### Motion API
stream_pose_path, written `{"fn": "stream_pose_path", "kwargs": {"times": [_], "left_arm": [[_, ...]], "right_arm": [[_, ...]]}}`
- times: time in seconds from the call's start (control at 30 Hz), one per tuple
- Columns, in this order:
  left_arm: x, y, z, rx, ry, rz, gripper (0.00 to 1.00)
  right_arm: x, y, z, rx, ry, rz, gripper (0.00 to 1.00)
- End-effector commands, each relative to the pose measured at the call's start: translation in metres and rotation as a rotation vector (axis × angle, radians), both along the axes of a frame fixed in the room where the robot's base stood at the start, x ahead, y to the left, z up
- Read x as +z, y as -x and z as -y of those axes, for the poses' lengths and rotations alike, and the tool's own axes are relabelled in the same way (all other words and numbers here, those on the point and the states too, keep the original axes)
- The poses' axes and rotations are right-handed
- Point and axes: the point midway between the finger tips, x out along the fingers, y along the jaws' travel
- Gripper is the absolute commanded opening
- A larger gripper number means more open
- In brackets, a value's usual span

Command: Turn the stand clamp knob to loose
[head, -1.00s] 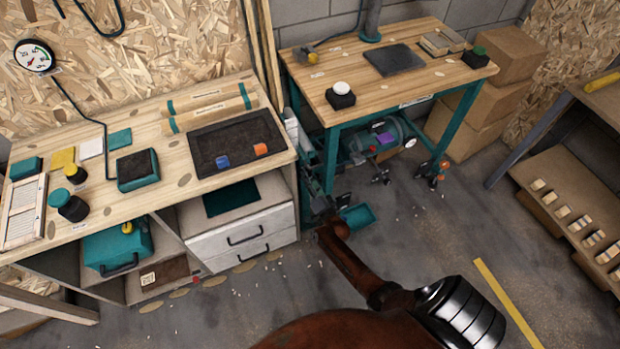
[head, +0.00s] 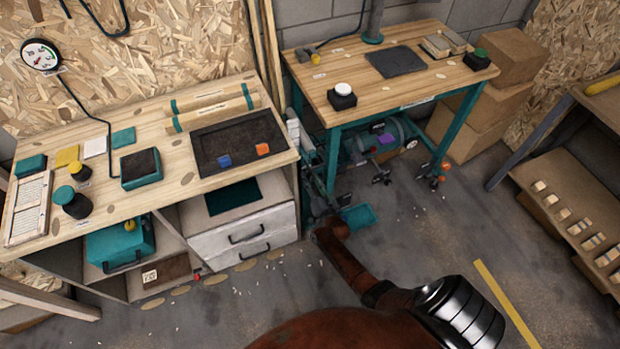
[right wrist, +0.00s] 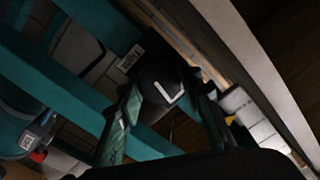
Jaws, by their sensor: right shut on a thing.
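In the right wrist view, a round black knob (right wrist: 161,76) with a white angled mark on its face sits between the two fingers of my right gripper (right wrist: 168,108). The fingers are shut on it, one on each side. In the head view, my right gripper (head: 322,207) is low in the gap between the two benches, at the end of my reddish-brown arm. The knob cannot be made out there. My left gripper is not in view.
The left wooden bench (head: 100,205) with white drawers (head: 243,236) stands close beside my right gripper. The teal-legged bench (head: 334,165) stands on the other side, with a motor-like machine (head: 383,140) under it. A teal tray (head: 358,216) lies near the gripper. Open floor is to the right.

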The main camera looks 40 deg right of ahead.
Motion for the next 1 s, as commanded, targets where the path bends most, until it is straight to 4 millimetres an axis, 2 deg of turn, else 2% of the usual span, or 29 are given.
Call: {"fn": "stream_pose_path", "kwargs": {"times": [0.17,0.2,0.43,0.77,0.87,1.0], "left_arm": [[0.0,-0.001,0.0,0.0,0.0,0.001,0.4],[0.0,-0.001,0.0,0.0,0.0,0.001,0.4],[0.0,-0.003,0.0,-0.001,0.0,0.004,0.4],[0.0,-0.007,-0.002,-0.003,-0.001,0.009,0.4],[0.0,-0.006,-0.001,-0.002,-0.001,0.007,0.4],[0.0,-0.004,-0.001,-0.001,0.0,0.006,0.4]], "right_arm": [[-0.002,0.001,-0.002,0.001,-0.003,-0.003,0.09],[-0.002,0.001,-0.002,0.001,-0.003,-0.003,0.36],[-0.001,0.0,-0.001,0.001,-0.002,-0.001,0.51],[-0.001,0.004,-0.001,0.0,-0.002,-0.002,0.51],[-0.002,0.014,-0.003,-0.001,-0.004,-0.002,0.51],[-0.002,0.04,-0.009,-0.002,-0.004,-0.002,0.51]]}}
